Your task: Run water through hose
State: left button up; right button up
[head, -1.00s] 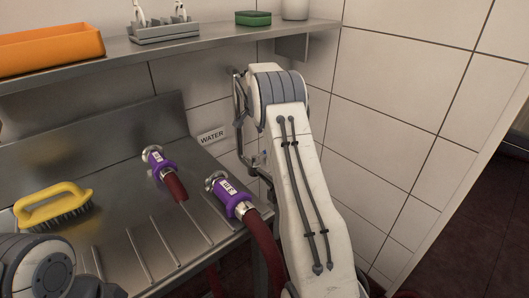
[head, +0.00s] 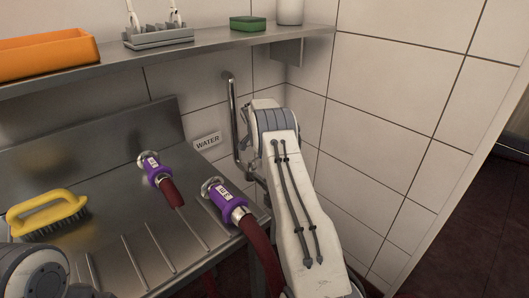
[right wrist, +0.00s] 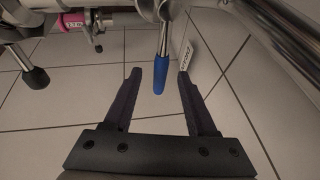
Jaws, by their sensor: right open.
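Two hoses with purple couplings, a left one (head: 156,171) and a right one (head: 227,200), lie on the steel drainboard, with dark red hose running from each. A WATER label (head: 207,141) is on the wall behind them, beside a vertical metal pipe (head: 234,120). In the right wrist view, a metal lever with a blue grip (right wrist: 159,80) hangs between the fingers of my right gripper (right wrist: 160,75), which is open and empty. I cannot tell how far the grip is from the fingers. In the head view my right arm hides this gripper. My left gripper is out of view.
A yellow brush (head: 47,214) lies on the drainboard (head: 100,185). The shelf (head: 200,47) above holds an orange bin (head: 45,55), a grey rack (head: 158,38) and a green sponge (head: 248,23). A pink-banded fitting (right wrist: 72,24) and metal tubes crowd the top of the right wrist view.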

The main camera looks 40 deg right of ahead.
grip_shut()
dwell(1.3)
